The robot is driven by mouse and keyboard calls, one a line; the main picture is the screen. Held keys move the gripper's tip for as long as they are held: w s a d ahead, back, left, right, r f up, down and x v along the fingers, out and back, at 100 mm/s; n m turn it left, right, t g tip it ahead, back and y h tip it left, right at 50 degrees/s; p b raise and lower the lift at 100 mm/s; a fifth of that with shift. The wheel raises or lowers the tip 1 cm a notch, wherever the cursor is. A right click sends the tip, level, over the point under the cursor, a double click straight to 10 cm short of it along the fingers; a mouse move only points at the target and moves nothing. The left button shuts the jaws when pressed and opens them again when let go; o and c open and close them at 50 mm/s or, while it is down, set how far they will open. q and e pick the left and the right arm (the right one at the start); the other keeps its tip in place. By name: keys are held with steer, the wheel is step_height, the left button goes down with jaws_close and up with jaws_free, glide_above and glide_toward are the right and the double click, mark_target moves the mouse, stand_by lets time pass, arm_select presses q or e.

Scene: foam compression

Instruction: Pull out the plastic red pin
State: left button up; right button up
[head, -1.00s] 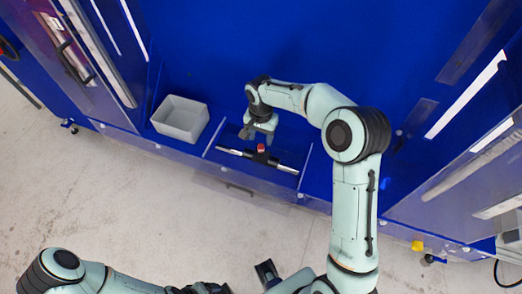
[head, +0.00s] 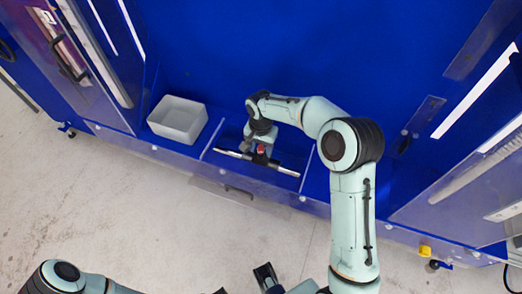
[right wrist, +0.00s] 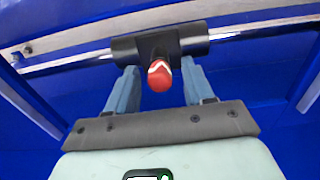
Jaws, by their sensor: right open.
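The red pin (head: 261,149) with a pale mark on its end sits in a black fitting (head: 260,158) on a silver bar in the blue bay. In the right wrist view the red pin (right wrist: 159,76) points toward the camera, below the black fitting (right wrist: 125,49). My right gripper (right wrist: 159,84) is open. Its two blue-grey fingers stand left and right of the pin, with a gap on each side. Their tips reach up to the fitting; contact cannot be told. In the head view the right gripper (head: 260,146) is over the pin. My left gripper is not clearly in view.
The silver bar (head: 285,170) spans the bay crosswise. A grey open bin (head: 178,119) stands left of the bay, behind a divider. Blue walls and clear panels flank the bay. Pale floor lies in front.

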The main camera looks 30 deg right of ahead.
mark_target(261, 147)
stand_by(0.7)
jaws_close()
arm_select(q)
steer(key=shift+r, duration=0.1)
arm_select(e)
steer(key=shift+r, duration=0.1)
arm_select(q)
steer(key=shift+w+r+p, duration=0.25)
steer(key=shift+r+p, duration=0.4)
steer(key=shift+w+r+p, duration=0.25)
steer(key=shift+r+p, duration=0.4)
steer(key=shift+p, duration=0.05)
steer(key=shift+w+r+p, duration=0.25)
steer(key=shift+r+p, duration=0.4)
arm_select(e)
steer(key=shift+r, duration=2.9)
